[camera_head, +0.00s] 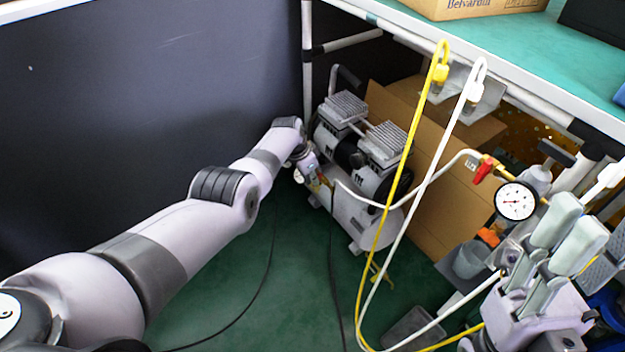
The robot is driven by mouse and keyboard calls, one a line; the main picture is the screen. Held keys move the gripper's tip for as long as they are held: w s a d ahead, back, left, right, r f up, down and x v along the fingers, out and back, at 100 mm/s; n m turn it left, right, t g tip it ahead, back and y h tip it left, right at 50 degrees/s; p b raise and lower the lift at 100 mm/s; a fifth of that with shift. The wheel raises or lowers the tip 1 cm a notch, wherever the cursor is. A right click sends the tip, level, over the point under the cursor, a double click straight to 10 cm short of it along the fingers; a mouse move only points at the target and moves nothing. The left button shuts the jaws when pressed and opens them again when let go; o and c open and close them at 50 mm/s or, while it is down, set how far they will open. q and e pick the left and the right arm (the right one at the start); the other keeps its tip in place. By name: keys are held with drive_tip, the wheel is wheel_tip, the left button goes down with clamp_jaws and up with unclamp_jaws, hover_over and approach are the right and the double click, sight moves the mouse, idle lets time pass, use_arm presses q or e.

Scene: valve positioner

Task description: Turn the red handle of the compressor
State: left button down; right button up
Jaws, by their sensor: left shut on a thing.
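The compressor (372,212) stands on the green floor under the bench, with a pale tank and ribbed motor heads on top. My left arm reaches in from the left to the compressor's near left end. My left gripper (318,182) is small and dark there, shut on the compressor's red handle.
A yellow hose (402,180) and a white hose (428,160) hang from the bench (475,55) in front of the compressor. A red valve lever (484,170) and round gauge (516,201) are at the right. Cardboard (440,200) stands behind. A dark panel (150,110) borders the left.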

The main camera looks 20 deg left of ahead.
use_arm(q)
drive_tip(key=shift+f, duration=0.1)
idle(0.3)
drive_tip(key=c, duration=1.7)
unclamp_jaws()
drive_tip(key=v, duration=1.2)
drive_tip(key=shift+a, duration=0.1)
